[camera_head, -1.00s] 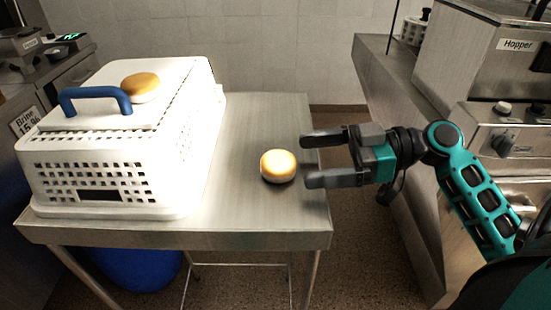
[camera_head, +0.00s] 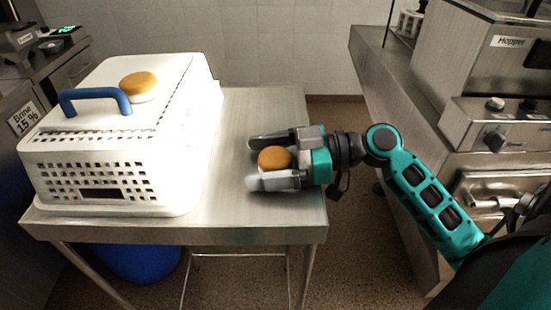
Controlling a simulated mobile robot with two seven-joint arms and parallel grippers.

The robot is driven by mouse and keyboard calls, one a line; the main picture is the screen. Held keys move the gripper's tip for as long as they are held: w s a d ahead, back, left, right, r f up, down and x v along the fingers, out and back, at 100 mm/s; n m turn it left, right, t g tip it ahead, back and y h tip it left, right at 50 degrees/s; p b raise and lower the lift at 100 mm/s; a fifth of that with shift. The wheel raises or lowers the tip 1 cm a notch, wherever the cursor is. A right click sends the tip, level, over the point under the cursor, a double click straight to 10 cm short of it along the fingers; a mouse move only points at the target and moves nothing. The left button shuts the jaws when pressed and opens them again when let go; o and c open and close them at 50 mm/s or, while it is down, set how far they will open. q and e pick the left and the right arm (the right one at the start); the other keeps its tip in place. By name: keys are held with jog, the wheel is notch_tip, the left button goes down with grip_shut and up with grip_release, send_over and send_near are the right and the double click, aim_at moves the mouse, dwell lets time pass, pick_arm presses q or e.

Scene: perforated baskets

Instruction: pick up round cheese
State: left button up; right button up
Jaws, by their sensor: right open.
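A round cheese (camera_head: 274,159) with an orange-brown top sits on the steel table near its right side. My right gripper (camera_head: 257,163) is open, with one finger on the far side of this cheese and one on the near side. The near finger hides the cheese's lower side; I cannot tell whether the fingers touch it. A second round cheese (camera_head: 140,86), orange on top and pale below, lies on the lid of the white perforated basket. My left gripper is not in view.
The white perforated basket (camera_head: 183,165) with a blue handle (camera_head: 96,93) fills the left of the steel table (camera_head: 225,213). Bare tabletop lies between basket and gripper. A steel machine labelled Hopper (camera_head: 497,80) stands at the right, across a floor gap.

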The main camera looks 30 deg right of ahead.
jog(key=c, duration=1.2)
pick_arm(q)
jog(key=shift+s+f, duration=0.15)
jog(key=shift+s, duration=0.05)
pick_arm(e)
jog(key=shift+r, duration=0.1)
